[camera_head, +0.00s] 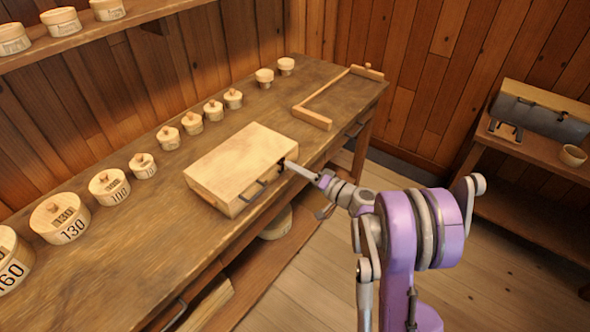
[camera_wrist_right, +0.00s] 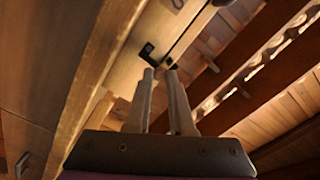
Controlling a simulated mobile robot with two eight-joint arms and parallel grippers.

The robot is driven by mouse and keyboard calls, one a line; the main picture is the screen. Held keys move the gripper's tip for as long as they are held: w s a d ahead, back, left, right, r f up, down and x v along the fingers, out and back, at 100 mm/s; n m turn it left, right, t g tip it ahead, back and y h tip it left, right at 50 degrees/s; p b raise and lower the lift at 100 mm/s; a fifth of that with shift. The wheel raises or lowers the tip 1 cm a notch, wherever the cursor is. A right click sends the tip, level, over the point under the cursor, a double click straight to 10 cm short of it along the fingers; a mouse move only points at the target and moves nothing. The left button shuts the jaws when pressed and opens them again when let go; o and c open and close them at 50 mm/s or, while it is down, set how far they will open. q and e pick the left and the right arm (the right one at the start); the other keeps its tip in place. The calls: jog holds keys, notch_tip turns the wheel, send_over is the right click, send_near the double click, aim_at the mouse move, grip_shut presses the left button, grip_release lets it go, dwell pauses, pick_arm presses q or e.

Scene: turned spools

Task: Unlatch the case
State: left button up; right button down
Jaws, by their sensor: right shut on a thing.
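The case (camera_head: 238,158) is a pale wooden box lying closed on the workbench, with dark metal fittings on its front side. The right-hand dark latch (camera_wrist_right: 146,51) shows close to the fingertips in the right wrist view. My right gripper (camera_head: 289,164) is at the right end of the case's front side, its arm coming from the right. In the right wrist view my right gripper (camera_wrist_right: 160,74) has its fingers close together, shut on the latch; the exact contact is small and dark. My left gripper is not in view.
The workbench (camera_head: 140,235) carries a row of round lidded wooden boxes (camera_head: 108,187) behind the case. A wooden frame (camera_head: 312,118) lies at its far right end. A side table (camera_head: 520,150) with a metal-fronted box stands at right. The floor between is clear.

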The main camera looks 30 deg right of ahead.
jog(key=m+b, duration=0.1)
jog(key=m, duration=0.2)
jog(key=d+f+m+b, duration=0.1)
jog(key=m+b, duration=0.1)
jog(key=m, duration=0.1)
jog(key=f+m+b, duration=0.1)
jog(key=m, duration=0.3)
jog(key=shift+w+d+f, duration=0.15)
jog(key=shift+w+d, duration=0.15)
jog(key=shift+m, duration=0.3)
jog(key=c, duration=0.8)
grip_release()
jog(key=v, duration=1)
jog(key=shift+s+d+f+b, duration=0.1)
jog(key=shift+s+d+b, duration=0.05)
jog(key=shift+s+b, duration=0.2)
